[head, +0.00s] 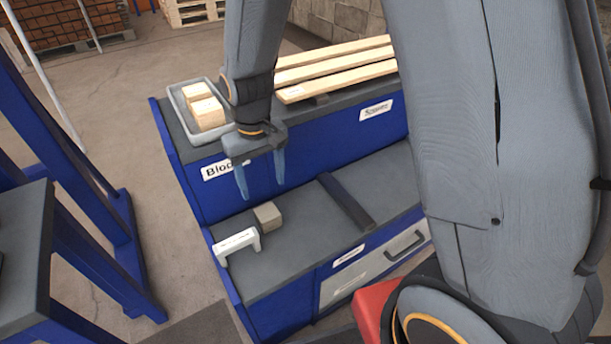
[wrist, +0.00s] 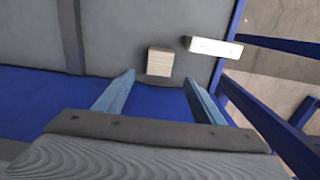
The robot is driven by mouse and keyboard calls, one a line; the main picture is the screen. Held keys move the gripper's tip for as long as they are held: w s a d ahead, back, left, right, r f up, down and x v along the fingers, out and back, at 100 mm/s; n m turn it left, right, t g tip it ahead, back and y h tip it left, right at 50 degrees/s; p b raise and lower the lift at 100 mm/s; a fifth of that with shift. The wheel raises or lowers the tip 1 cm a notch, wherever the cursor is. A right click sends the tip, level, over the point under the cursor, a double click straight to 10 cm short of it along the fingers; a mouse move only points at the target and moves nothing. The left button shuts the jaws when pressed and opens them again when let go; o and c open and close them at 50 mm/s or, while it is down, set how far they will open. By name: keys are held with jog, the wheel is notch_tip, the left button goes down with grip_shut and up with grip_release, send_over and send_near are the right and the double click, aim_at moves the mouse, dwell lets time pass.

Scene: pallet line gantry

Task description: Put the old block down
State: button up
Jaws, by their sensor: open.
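The old block (head: 268,215), a weathered grey-brown cube, sits on the grey lower shelf (head: 290,238) of the blue bench. It also shows in the wrist view (wrist: 160,62), ahead of and between my fingertips. My gripper (head: 262,188) is open and empty, its two blue fingers pointing down above the shelf and apart from the block. The gripper also shows in the wrist view (wrist: 158,82). Nothing is between the fingers.
A white bracket-shaped piece (head: 237,244) stands left of the block. A dark divider strip (head: 345,202) crosses the shelf to the right. The upper shelf holds a grey bin (head: 181,122) with pale wooden blocks (head: 208,113) and long planks (head: 335,73). A blue frame (head: 105,215) stands at left.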

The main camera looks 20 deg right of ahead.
jog(key=s+d+r+m, duration=0.2)
jog(key=s+d+r, duration=0.4)
jog(key=d, duration=0.3)
jog(key=s+d+r+m, duration=0.2)
jog(key=s+d+r, duration=0.4)
jog(key=s+d, duration=0.2)
jog(key=shift+s+d+m, duration=0.15)
jog(key=shift+d+m, duration=0.15)
jog(key=shift+d, duration=0.05)
